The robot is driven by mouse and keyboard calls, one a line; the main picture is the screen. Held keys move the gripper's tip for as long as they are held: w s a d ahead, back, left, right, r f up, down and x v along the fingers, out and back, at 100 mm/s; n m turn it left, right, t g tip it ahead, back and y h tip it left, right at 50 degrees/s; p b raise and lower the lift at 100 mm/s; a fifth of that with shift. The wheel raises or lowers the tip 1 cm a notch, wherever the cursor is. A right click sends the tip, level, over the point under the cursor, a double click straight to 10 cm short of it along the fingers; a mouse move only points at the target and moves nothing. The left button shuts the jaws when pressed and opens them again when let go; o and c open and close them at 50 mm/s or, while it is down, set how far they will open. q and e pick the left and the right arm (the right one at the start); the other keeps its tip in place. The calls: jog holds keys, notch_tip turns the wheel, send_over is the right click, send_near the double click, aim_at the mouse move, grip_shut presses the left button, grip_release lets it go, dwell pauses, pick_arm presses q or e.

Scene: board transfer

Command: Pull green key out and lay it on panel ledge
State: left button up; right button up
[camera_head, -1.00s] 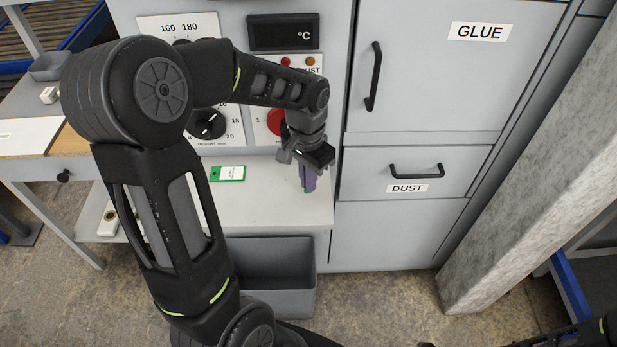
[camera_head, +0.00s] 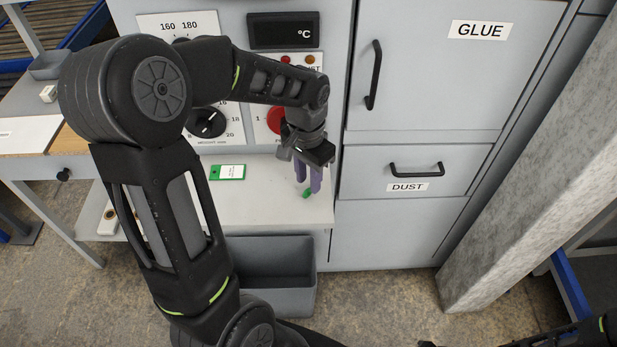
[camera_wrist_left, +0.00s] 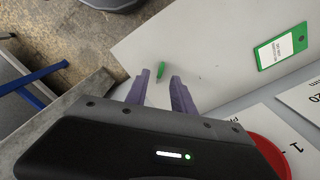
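The green key (camera_head: 307,193) is a small green piece on the light panel ledge (camera_head: 270,207), near its right end. It also shows in the left wrist view (camera_wrist_left: 161,69), just beyond the fingertips. My left gripper (camera_head: 308,184) points down over the ledge with its purple fingers parted around and above the key. In the left wrist view the two fingers (camera_wrist_left: 160,77) stand apart with nothing gripped between them.
A green-framed card (camera_head: 228,172) lies on the ledge to the left. A red knob (camera_head: 276,121) and a black dial (camera_head: 208,123) are on the panel behind. A grey bin (camera_head: 272,277) stands below the ledge. A cabinet with a DUST drawer (camera_head: 440,187) is to the right.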

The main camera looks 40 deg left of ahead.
pick_arm(q)
notch_tip(320, 180, up, 8)
jog(key=shift+f, duration=0.25)
dwell(1.0)
